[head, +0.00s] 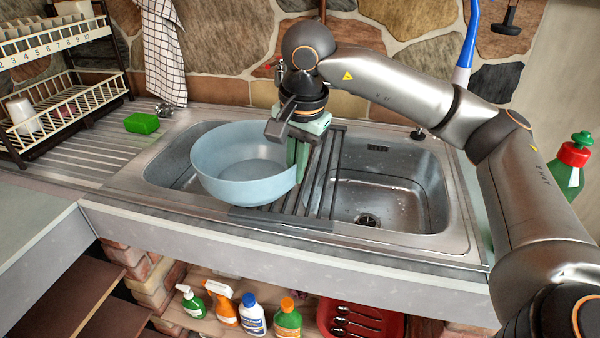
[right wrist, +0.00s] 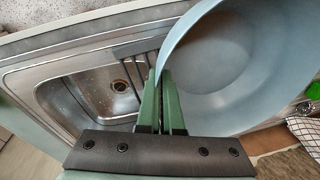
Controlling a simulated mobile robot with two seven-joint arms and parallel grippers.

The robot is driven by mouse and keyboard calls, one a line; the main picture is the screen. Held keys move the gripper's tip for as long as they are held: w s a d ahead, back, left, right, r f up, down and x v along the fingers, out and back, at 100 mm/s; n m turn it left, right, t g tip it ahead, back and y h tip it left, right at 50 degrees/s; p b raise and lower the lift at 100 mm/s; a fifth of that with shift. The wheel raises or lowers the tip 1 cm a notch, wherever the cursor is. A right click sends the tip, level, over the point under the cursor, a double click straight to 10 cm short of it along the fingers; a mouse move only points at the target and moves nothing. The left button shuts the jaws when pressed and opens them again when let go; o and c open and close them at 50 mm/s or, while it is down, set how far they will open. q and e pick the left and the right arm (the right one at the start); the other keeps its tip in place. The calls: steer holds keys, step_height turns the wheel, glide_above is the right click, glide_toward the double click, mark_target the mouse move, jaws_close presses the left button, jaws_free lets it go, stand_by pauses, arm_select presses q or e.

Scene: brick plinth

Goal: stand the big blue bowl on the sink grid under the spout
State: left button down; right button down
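The big light blue bowl (head: 240,165) is upright and empty, over the left basin and the left part of the dark sink grid (head: 325,185). I cannot tell whether it touches the grid. My right gripper (head: 299,165) comes down at the bowl's right rim, its green fingers on either side of the wall. In the right wrist view the fingers (right wrist: 161,100) are close together with the bowl's wall (right wrist: 215,65) between them. The spout is mostly hidden behind my right arm; a small metal tap part (head: 277,70) shows. My left gripper is out of view.
The right basin (head: 385,185) is empty. A green sponge (head: 141,123) lies on the drainboard, near a dish rack (head: 70,105). A towel (head: 162,50) hangs behind. A green bottle (head: 571,165) stands at far right. Bottles (head: 253,315) stand on the shelf below.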

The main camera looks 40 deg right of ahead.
steer(key=w+d+r+m+h, duration=0.1)
steer(key=w+d+r+m, duration=0.1)
steer(key=d+r+m, duration=0.4)
steer(key=f, duration=0.4)
steer(key=f+m, duration=0.1)
steer(key=f, duration=0.2)
steer(key=f+m, duration=0.1)
steer(key=f, duration=0.3)
steer(key=shift+w+a+f+g+b, duration=0.1)
steer(key=shift+a+f+g+b, duration=0.2)
steer(key=shift+a+f, duration=0.05)
steer(key=c, duration=1.5)
jaws_free()
steer(key=shift+f, duration=0.2)
steer(key=shift+c, duration=0.2)
steer(key=o, duration=0.5)
steer(key=shift+c, duration=0.2)
steer(key=shift+r, duration=0.1)
step_height(320, 180, up, 12)
steer(key=s+a+p, duration=0.1)
steer(key=shift+s+a, duration=0.25)
steer(key=shift+a, duration=0.05)
